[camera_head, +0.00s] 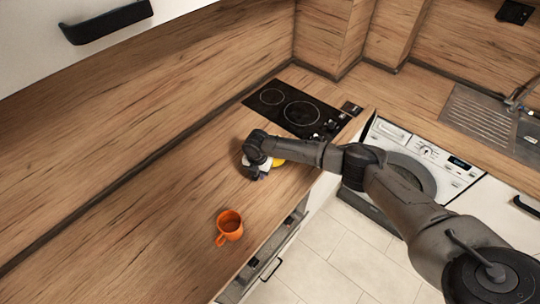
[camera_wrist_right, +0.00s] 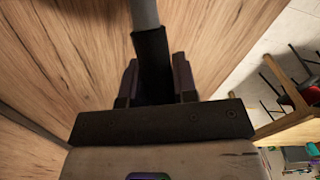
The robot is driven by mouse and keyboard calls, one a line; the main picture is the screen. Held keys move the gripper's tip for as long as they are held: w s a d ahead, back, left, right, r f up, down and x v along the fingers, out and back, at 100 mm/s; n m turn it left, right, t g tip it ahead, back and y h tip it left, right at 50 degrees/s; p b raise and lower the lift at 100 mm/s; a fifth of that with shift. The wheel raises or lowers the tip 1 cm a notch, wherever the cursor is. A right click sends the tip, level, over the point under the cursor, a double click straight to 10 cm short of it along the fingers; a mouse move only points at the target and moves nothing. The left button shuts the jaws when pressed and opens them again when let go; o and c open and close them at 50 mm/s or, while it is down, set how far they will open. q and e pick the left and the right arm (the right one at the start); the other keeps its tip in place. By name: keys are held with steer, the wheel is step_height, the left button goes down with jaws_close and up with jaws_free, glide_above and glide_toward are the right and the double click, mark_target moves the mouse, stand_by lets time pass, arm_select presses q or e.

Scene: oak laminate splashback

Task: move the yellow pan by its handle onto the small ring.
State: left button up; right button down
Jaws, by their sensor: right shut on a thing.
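The yellow pan (camera_head: 278,162) is mostly hidden behind my right arm on the wooden counter, just in front of the black hob; only a small yellow part shows in the head view. My right gripper (camera_head: 257,172) is at the pan, and in the right wrist view its fingers (camera_wrist_right: 155,85) are shut on the dark handle (camera_wrist_right: 151,60), which continues into a grey stem. I cannot tell whether the pan touches the counter. The small ring (camera_head: 272,96) is the farther left of two on the hob and is bare. My left gripper is out of view.
An orange mug (camera_head: 231,221) stands on the counter at the near left of the gripper. The hob (camera_head: 335,113) has a larger bare ring (camera_head: 302,113) and knobs. A washing machine (camera_head: 420,160) and a sink (camera_head: 485,117) are to the right. A splashback runs behind the counter.

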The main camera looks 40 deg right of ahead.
steer(key=shift+r+p, duration=1.15)
steer(key=shift+r, duration=0.35)
steer(key=shift+r+p, duration=0.55)
steer(key=shift+r, duration=0.1)
